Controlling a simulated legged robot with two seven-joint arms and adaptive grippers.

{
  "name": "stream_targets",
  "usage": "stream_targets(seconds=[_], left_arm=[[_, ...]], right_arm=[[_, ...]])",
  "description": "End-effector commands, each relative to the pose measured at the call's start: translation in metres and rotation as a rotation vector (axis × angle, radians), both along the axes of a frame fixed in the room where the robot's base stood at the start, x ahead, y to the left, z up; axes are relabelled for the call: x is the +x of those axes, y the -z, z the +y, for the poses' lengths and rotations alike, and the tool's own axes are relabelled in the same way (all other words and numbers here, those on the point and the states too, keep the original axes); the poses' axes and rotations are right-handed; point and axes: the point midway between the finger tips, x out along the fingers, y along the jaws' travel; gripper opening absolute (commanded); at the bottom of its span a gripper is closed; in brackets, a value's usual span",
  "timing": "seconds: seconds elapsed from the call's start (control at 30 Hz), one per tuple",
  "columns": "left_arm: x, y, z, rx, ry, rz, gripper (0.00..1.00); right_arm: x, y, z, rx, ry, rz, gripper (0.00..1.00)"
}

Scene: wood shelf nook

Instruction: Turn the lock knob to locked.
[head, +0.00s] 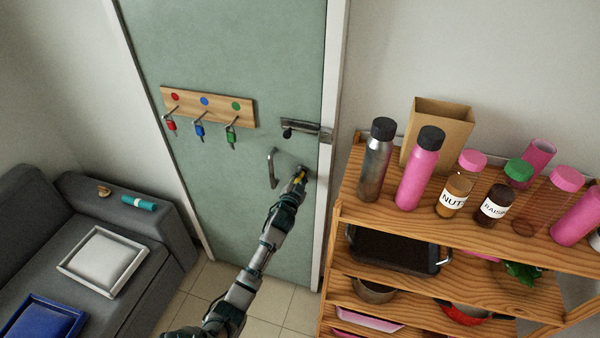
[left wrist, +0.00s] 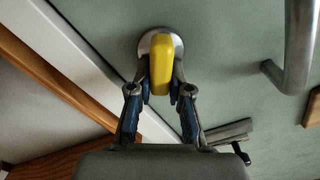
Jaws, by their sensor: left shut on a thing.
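The lock knob (left wrist: 161,64) is a yellow grip on a round metal plate on the green door (head: 229,60). In the left wrist view its grip runs lengthwise between my fingers. In the head view the knob (head: 301,172) is small and partly covered by my gripper, right of the door handle. My left gripper (left wrist: 160,88) is shut on the knob, one finger on each side; in the head view it reaches up to the door (head: 297,184). I cannot read any lock marking. My right gripper is not in view.
A metal door handle (head: 272,168) stands left of the knob and a slide bolt (head: 303,130) sits above. A key rack (head: 208,106) hangs at the upper left. A wooden shelf (head: 440,226) with bottles and jars is close on the right. A grey sofa (head: 150,220) stands left.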

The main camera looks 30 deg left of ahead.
Motion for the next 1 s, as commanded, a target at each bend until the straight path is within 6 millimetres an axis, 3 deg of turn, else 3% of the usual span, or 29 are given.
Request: stream_targets(seconds=[0.6,1.0], left_arm=[[0.002,0.009,-0.008,0.567,0.004,0.136,0.00],[0.002,0.016,-0.011,0.856,0.005,0.208,0.00]], right_arm=[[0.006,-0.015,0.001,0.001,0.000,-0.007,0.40],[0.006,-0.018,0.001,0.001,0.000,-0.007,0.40]])
